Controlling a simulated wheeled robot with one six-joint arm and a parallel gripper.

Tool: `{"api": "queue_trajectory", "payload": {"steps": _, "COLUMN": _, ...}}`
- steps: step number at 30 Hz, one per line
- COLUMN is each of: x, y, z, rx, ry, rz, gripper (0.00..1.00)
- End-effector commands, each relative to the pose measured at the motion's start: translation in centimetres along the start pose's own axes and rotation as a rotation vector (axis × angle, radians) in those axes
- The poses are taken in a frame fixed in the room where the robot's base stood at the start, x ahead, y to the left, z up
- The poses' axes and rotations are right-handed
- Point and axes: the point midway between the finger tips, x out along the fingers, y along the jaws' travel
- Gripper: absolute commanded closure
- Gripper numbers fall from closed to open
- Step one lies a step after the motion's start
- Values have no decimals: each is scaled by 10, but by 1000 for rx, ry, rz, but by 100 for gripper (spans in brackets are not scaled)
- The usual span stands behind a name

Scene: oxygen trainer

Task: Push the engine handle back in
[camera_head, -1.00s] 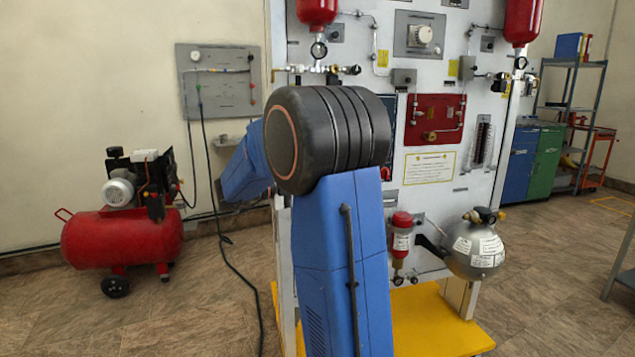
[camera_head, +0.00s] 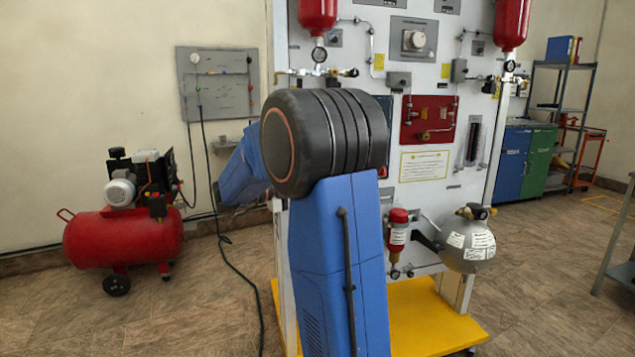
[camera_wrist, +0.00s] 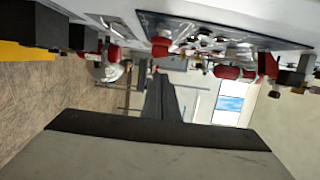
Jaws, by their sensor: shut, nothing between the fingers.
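The trainer panel (camera_head: 345,60) is a pale upright board with gauges, valves and red bottles. I cannot pick out the engine handle with certainty; my blue arm covers part of the panel in the head view. In the wrist view the panel (camera_wrist: 110,12) runs along the top, seen at a steep slant, with red and dark fittings sticking out. One red fitting (camera_wrist: 160,46) is near the top middle. My gripper (camera_wrist: 162,85) is shut and empty, pointing along the panel face. It looks apart from the fittings, though depth is hard to judge. My gripper is hidden in the head view.
A grey sphere (camera_head: 468,244) and a red cylinder (camera_head: 397,235) stick out low on the panel. The yellow base (camera_head: 425,325) reaches out at floor level. A red compressor (camera_head: 122,240) stands left. A table edge (camera_head: 615,245) is at right. Open floor lies between.

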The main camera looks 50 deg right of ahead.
Motion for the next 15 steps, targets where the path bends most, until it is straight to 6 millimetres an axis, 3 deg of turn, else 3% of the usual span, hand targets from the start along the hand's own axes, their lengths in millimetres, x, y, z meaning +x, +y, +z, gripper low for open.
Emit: {"api": "queue_trajectory", "payload": {"steps": 15, "x": -71, "y": 0, "z": 0, "rx": 0, "ry": -2, "rz": 0, "gripper": 100}}
